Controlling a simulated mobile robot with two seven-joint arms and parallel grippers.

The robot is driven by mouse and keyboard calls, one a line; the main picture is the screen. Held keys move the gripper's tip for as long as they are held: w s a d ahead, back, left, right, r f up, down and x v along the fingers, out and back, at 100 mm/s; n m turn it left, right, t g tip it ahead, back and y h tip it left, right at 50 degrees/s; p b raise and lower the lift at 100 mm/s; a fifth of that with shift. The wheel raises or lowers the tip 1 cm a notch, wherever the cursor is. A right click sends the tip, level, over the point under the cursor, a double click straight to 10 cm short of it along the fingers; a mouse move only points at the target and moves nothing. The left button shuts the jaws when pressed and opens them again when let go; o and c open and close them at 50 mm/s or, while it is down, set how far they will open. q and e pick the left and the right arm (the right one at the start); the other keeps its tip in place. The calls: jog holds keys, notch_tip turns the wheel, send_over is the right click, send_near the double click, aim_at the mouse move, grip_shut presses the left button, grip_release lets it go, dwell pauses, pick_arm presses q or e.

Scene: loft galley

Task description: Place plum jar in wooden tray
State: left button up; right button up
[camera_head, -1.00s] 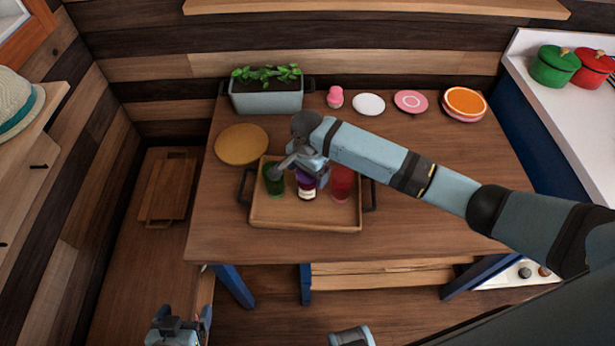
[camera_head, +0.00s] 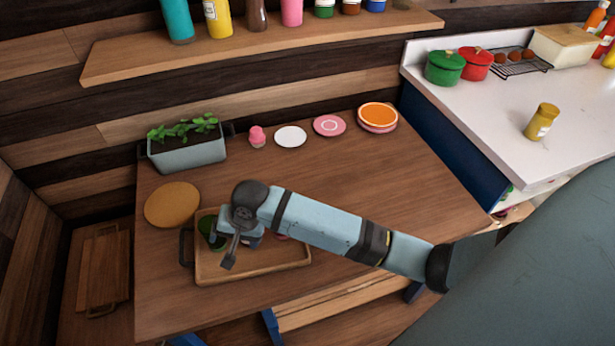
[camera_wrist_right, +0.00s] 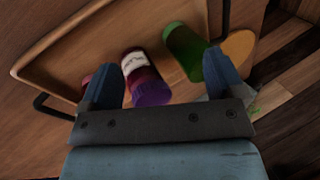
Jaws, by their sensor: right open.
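The wooden tray (camera_head: 255,271) sits on the table at the near left. My right gripper (camera_head: 238,250) is over it, open and pointing down. In the right wrist view the plum jar (camera_wrist_right: 139,66), dark red with a white label and purple lid, stands in the tray (camera_wrist_right: 95,35) between the spread fingers (camera_wrist_right: 164,78), gripped by neither. A green jar (camera_wrist_right: 183,48) stands beside it; its top also shows in the head view (camera_head: 208,228). A red item (camera_wrist_right: 86,100) is mostly hidden behind the other finger. In the head view my gripper hides the plum jar. My left gripper is out of view.
A round wooden board (camera_head: 172,204) lies behind the tray. A planter (camera_head: 188,152), pink shaker (camera_head: 257,137) and several plates (camera_head: 330,125) line the table's back. A yellow jar (camera_head: 541,122) and two pots (camera_head: 445,67) stand on the counter.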

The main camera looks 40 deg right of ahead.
jog(key=s+d+f+n+t, duration=0.1)
jog(key=s+f+n+t, duration=0.1)
jog(key=s, duration=0.2)
jog(key=s+d+f+n+t, duration=0.1)
jog(key=s+f+n+t, duration=0.1)
jog(key=s, duration=0.2)
jog(key=s+d+f+n+t+y, duration=0.1)
jog(key=s+f+n+t, duration=0.1)
jog(key=s, duration=0.2)
jog(key=shift+s+d+f, duration=0.25)
jog(key=shift+s+d, duration=0.1)
jog(key=s+d+f+n+t+h, duration=0.1)
jog(key=s+d+n+t, duration=0.1)
jog(key=s, duration=0.4)
jog(key=shift+s+d+n, duration=0.35)
jog(key=shift+d+n, duration=0.55)
jog(key=shift+d, duration=0.3)
jog(key=shift+f, duration=0.15)
notch_tip(320, 180, up, 7)
jog(key=p, duration=0.7)
jog(key=shift+d+f, duration=0.2)
jog(key=shift+r, duration=0.15)
